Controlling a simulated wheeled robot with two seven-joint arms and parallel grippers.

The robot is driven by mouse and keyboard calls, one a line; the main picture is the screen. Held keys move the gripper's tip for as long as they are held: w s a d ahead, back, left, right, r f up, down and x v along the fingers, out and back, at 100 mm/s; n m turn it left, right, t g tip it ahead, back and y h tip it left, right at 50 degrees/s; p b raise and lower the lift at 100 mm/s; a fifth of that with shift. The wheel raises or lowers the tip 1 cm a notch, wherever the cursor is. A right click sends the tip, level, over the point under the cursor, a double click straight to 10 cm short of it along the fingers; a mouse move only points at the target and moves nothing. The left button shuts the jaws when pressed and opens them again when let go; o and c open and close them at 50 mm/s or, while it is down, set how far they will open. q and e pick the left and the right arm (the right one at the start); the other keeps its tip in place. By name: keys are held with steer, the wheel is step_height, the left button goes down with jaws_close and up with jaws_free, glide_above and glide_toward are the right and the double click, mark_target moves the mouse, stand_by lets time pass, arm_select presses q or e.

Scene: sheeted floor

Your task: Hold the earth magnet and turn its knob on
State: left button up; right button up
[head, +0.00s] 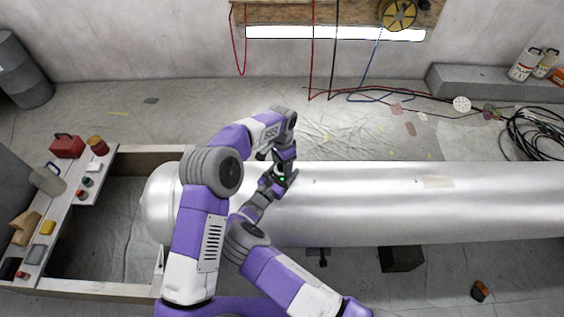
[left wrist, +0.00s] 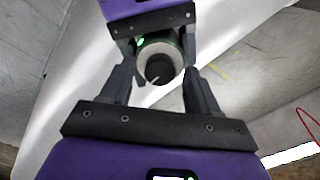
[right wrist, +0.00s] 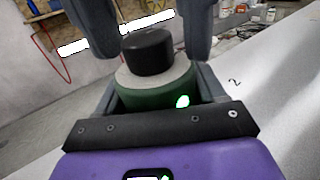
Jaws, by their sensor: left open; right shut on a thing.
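The earth magnet (right wrist: 165,97) is a green cylinder with a pale grey top, a black round knob (right wrist: 147,52) and a bright green spot on its side. My right gripper (right wrist: 155,84) is shut on the magnet's body, one finger on each side. My left gripper (left wrist: 158,78) is open, its fingers on either side of the knob with a visible gap. In the left wrist view the knob (left wrist: 158,68) has a thin pale mark at its edge. In the head view both grippers meet above the silver cylinder (head: 400,205), and the magnet is mostly hidden.
The long silver cylinder lies across the floor. A wooden-framed trough (head: 90,288) stands at the left, with a board (head: 62,215) of small items. A red can (head: 67,146) is on it. Black cables (head: 535,135) lie at the right. A dark block (head: 401,259) sits in front.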

arm_select(q)
step_height(320, 180, up, 12)
stand_by(0.4)
arm_select(e)
steer(key=o, duration=1.4)
steer(key=shift+s, duration=0.1)
